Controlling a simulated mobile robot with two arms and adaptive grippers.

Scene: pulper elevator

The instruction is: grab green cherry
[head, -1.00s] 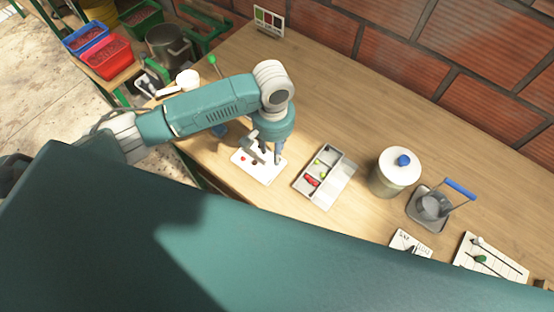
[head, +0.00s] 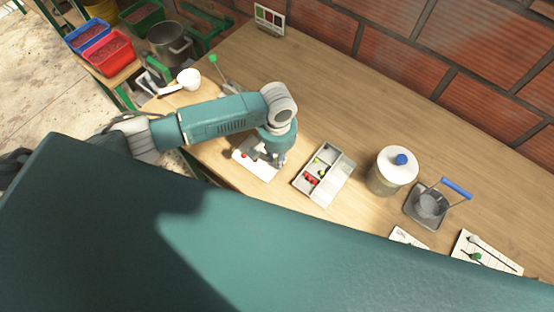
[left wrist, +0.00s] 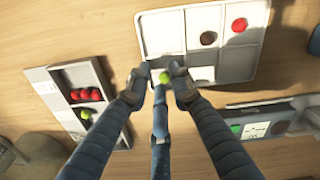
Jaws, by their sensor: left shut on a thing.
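My left gripper (head: 272,159) is over the white divided tray (head: 239,167) on the wooden bench. In the left wrist view its fingertips (left wrist: 163,80) are closed around a green cherry (left wrist: 164,77) at the tray's near edge. The tray (left wrist: 165,32) also holds a red cherry (left wrist: 239,25) and a dark brown cherry (left wrist: 208,38) in separate compartments. A grey sorting box (head: 338,178) stands to the right of the tray in the head view, with red and green cherries in it. My right gripper is not in view.
A lidded metal canister (head: 390,172) and a small holder with a blue handle (head: 457,188) stand right of the sorting box. White cards (head: 487,250) lie at the bench's front right. The brick wall (head: 420,70) bounds the back. Bench space behind the box is clear.

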